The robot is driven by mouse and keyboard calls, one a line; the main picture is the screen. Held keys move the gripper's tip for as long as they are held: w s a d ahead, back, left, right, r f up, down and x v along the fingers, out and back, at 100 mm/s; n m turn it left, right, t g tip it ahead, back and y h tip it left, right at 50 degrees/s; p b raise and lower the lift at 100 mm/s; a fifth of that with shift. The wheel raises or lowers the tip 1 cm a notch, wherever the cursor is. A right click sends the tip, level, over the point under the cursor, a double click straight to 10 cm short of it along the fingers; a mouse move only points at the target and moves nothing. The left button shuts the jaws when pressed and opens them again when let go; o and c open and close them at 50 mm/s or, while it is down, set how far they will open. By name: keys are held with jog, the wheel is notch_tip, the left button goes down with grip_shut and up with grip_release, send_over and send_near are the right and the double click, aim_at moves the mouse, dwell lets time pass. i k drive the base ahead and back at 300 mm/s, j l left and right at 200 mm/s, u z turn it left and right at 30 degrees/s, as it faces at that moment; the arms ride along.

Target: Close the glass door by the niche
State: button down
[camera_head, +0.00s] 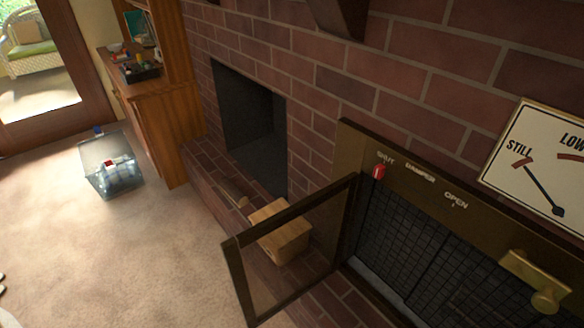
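A glass door (238,275) with a dark metal frame stands open at the lower middle of the head view. It swings out from the left side of the brass-coloured fireplace surround (350,150), hinged near that edge. A dark niche (250,125) is set in the brick wall to the left of the door. A wooden block (278,212) on the brick ledge shows partly behind the door frame. The surround carries a red damper knob (379,172) near the word SHUT. My gripper is not in view.
A brass handle (535,280) juts out at the lower right, below a dial sign (545,165). A clear bin (112,165) stands on the carpet beside a wooden cabinet (165,120). Open carpet (150,250) lies left of the brick ledge.

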aim_at(231, 248)
jog(key=i+j+z, duration=0.1)
jog(key=j, duration=0.25)
jog(key=i+j+z, duration=0.15)
jog(key=i+j, duration=0.15)
jog(key=i+j+z, duration=0.1)
jog(key=j, duration=0.4)
jog(key=i+j+z, duration=0.15)
jog(key=j, duration=0.25)
jog(key=i+j+z, duration=0.1)
jog(key=j, duration=0.35)
jog(key=i+j+z, duration=0.15)
jog(key=j, duration=0.25)
